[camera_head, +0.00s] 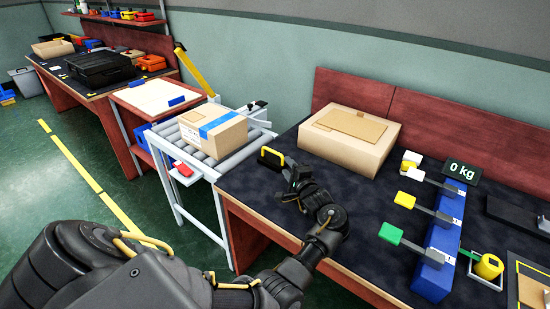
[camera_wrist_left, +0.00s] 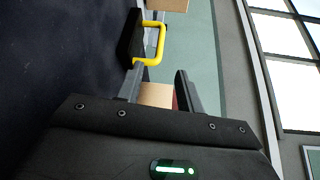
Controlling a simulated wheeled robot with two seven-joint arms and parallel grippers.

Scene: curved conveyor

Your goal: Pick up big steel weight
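A dark block with a yellow handle, which looks like the big steel weight (camera_head: 272,158), stands at the near left corner of the dark tabletop. In the left wrist view the weight (camera_wrist_left: 130,37) shows past the fingertips, its yellow handle facing the right of the picture. My left gripper (camera_head: 291,178) is above the table, close to the weight on its near right side. In the left wrist view my left gripper (camera_wrist_left: 159,78) has its fingers apart with nothing held between them. The handle lies beyond the fingers, apart from them. My right gripper is not in view.
A large cardboard box (camera_head: 350,142) stands behind my gripper. A roller conveyor (camera_head: 203,157) carrying another box (camera_head: 213,131) adjoins the table on the left. A blue stand (camera_head: 435,265) with coloured-ended levers and a 0 kg display (camera_head: 462,171) is on the right. Tabletop between is clear.

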